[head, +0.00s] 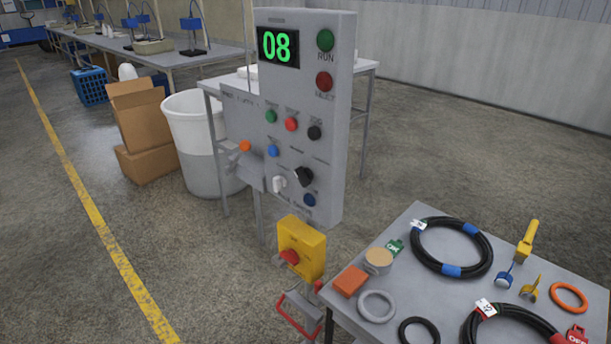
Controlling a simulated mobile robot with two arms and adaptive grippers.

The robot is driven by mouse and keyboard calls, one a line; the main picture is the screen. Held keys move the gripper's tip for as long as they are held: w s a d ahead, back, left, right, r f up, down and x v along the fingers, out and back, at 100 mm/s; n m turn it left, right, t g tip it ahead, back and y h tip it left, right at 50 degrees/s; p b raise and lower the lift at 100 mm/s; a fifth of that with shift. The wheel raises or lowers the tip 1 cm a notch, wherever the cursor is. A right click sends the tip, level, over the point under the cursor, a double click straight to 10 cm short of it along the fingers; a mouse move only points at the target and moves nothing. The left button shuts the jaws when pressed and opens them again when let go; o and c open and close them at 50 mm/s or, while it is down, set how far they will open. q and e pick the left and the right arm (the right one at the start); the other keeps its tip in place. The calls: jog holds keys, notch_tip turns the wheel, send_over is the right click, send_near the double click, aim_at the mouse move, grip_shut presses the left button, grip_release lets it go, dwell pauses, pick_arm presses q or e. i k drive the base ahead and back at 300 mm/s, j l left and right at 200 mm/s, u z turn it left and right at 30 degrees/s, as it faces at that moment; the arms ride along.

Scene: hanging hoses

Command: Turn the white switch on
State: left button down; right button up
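The white switch (278,184) is a small knob low on the left of the grey control panel (334,120). Its exact setting is too small to read. A black rotary switch (303,176) sits just right of it, and a blue button (310,200) is below and to the right. Another blue button (273,151) is above it. Neither of my grippers is in view, and nothing covers the white switch.
A yellow box with a red knob (302,246) is below the panel. A grey table (417,214) at the lower right holds coiled black hoses (452,248), rings and small parts. A white bin (190,148) and cardboard boxes (143,129) stand left. Open floor lies in the left foreground.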

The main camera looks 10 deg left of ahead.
aim_at(280, 181)
jog(key=i+j+z, duration=0.1)
jog(key=j+z, duration=0.25)
jog(key=i+j+z, duration=0.1)
jog(key=z, duration=0.2)
jog(key=j+z, duration=0.35)
